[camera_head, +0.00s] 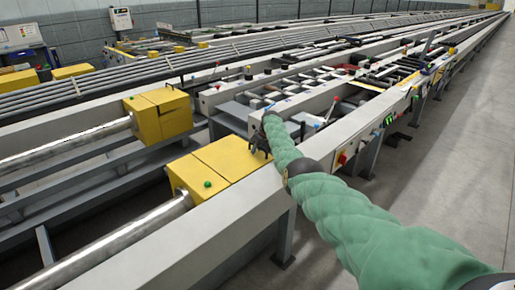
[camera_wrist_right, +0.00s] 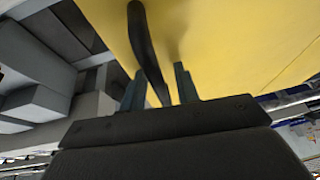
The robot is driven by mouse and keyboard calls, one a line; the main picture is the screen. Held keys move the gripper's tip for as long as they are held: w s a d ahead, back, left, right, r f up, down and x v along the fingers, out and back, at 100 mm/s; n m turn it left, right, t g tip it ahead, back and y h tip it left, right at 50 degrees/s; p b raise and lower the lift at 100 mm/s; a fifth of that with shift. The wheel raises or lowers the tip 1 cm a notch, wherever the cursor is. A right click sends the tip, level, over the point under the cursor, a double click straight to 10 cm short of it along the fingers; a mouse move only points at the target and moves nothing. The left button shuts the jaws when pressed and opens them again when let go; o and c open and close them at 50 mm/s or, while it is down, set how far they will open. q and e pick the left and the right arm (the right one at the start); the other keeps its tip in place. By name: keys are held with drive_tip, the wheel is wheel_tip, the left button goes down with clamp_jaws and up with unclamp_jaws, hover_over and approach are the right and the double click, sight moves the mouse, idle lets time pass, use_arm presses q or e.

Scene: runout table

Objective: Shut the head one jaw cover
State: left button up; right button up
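A yellow jaw cover (camera_head: 228,158) sits on the near grey beam, at the end of a shiny round bar. Its top looks nearly flat, with a seam across it; I cannot tell whether it is fully shut. My right gripper (camera_head: 262,143) is at its far right edge. In the right wrist view the yellow cover (camera_wrist_right: 230,45) fills the upper middle, with a curved black handle (camera_wrist_right: 147,50) on it. The right gripper's fingers (camera_wrist_right: 159,88) stand apart, with the handle's end between them and gaps visible beside it. My left gripper is not in view.
A second yellow jaw housing (camera_head: 160,113) stands on the parallel beam to the left. Long rails and racks run into the distance. A control box with a red button (camera_head: 342,159) is on the beam's right side. Grey floor (camera_head: 450,160) is clear at right.

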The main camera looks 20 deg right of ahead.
drive_tip(key=shift+d+r, duration=0.1)
drive_tip(key=shift+r, duration=0.15)
drive_tip(key=shift+s+d+r, duration=0.15)
drive_tip(key=shift+r, duration=0.35)
drive_tip(key=v, duration=0.6)
drive_tip(key=shift+s+r, duration=0.1)
drive_tip(key=shift+r, duration=0.05)
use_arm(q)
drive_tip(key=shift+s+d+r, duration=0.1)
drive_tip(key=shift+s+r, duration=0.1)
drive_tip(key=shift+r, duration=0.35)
